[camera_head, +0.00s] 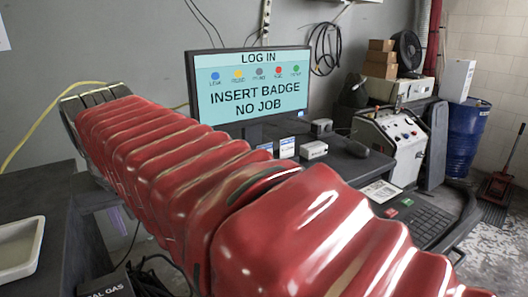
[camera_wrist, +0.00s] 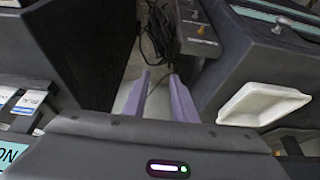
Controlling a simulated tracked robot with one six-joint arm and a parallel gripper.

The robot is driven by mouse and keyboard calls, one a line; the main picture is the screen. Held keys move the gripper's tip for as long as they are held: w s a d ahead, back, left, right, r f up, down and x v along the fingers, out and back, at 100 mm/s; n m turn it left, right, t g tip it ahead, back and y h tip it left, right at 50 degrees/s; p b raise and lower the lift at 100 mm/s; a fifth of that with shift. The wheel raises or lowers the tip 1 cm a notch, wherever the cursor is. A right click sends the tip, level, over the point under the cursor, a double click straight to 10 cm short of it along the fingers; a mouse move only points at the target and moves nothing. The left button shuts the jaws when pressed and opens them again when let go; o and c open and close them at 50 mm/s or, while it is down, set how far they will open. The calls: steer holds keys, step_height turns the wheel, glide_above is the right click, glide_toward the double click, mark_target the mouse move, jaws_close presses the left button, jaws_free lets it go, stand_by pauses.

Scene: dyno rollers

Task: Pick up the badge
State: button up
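My gripper (camera_wrist: 160,76) shows in the wrist view as two purple fingers, apart and with nothing held between them; they point over dark cables and the floor. In the head view my red-sleeved arm hides most of it. Two blue-and-white cards stand below the monitor in the head view, a left one (camera_head: 265,147) and a right one (camera_head: 287,148). Cards also show at the left edge of the wrist view (camera_wrist: 27,104), well left of the fingers. I cannot tell which is the badge; their print is too small to read.
The monitor (camera_head: 250,88) reads "INSERT BADGE NO JOB". A small white box (camera_head: 314,150), a mouse (camera_head: 356,149) and a keyboard (camera_head: 430,224) are on the desk. A white tray (camera_head: 40,240) is at left, also in the wrist view (camera_wrist: 232,112). A dark box (camera_wrist: 200,32) stands beyond the fingers.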

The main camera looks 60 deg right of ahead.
steer(key=w+d+r+m+g+h, duration=0.15)
steer(key=d+r+m, duration=0.3)
steer(key=d, duration=0.65)
steer(key=w+d+r+m+g+h, duration=0.1)
steer(key=w+d+r+m, duration=0.4)
steer(key=d, duration=0.6)
steer(key=s+d+r+m+g, duration=0.1)
steer(key=s+d+m, duration=0.3)
steer(key=d, duration=0.6)
steer(key=s+d+r+m+g, duration=0.1)
steer(key=s+d+m+g, duration=0.2)
steer(key=s+d, duration=0.5)
steer(key=d+m, duration=0.1)
steer(key=d, duration=0.2)
steer(key=shift+r+y, duration=0.2)
steer(key=shift+y, duration=0.15)
steer(key=shift+s+f+m, duration=0.1)
steer(key=shift+m, duration=0.15)
glide_above(287, 151)
steer(key=w+a, duration=0.1)
steer(key=w, duration=0.1)
steer(key=shift+s+a+f, duration=0.1)
steer(key=shift+f, duration=1.85)
steer(key=shift+s+a+f, duration=0.1)
steer(key=shift+f, duration=1.85)
